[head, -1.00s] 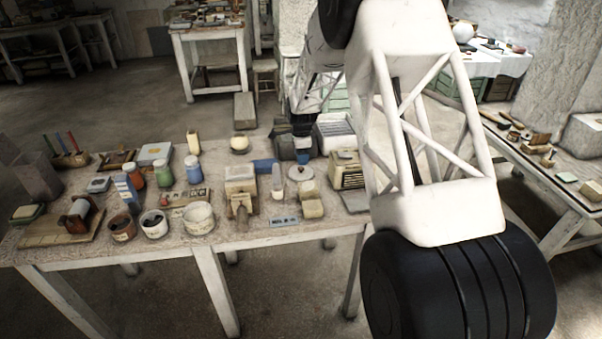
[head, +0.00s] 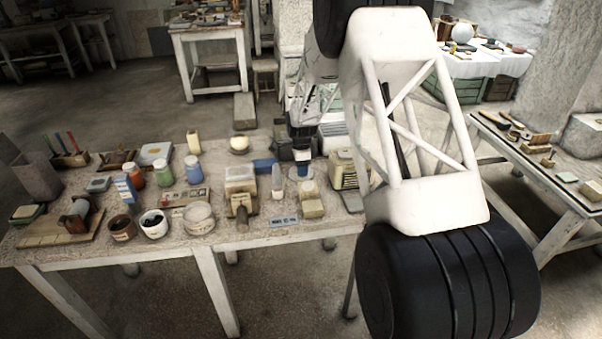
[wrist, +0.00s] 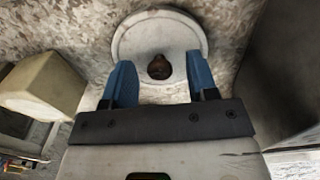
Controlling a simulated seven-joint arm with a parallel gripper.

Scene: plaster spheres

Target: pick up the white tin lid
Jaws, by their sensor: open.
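The white tin lid (wrist: 132,42) is a round, pale disc with a brown knob (wrist: 159,67) at its middle. It lies on the speckled tabletop in the wrist view. My gripper (wrist: 159,62) is open, with its blue fingers apart on either side of the knob, over the near part of the lid. Nothing is held between them. In the head view my gripper (head: 303,166) is over the lid's spot and hides most of the lid. I cannot tell how far the fingertips are above it.
A cream block (wrist: 42,85) stands left of my gripper in the wrist view. A ribbed box (head: 347,170) stands close on the right in the head view. A white-capped bottle (head: 277,182) and a beige block (head: 312,205) are near. Several jars crowd the table's left.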

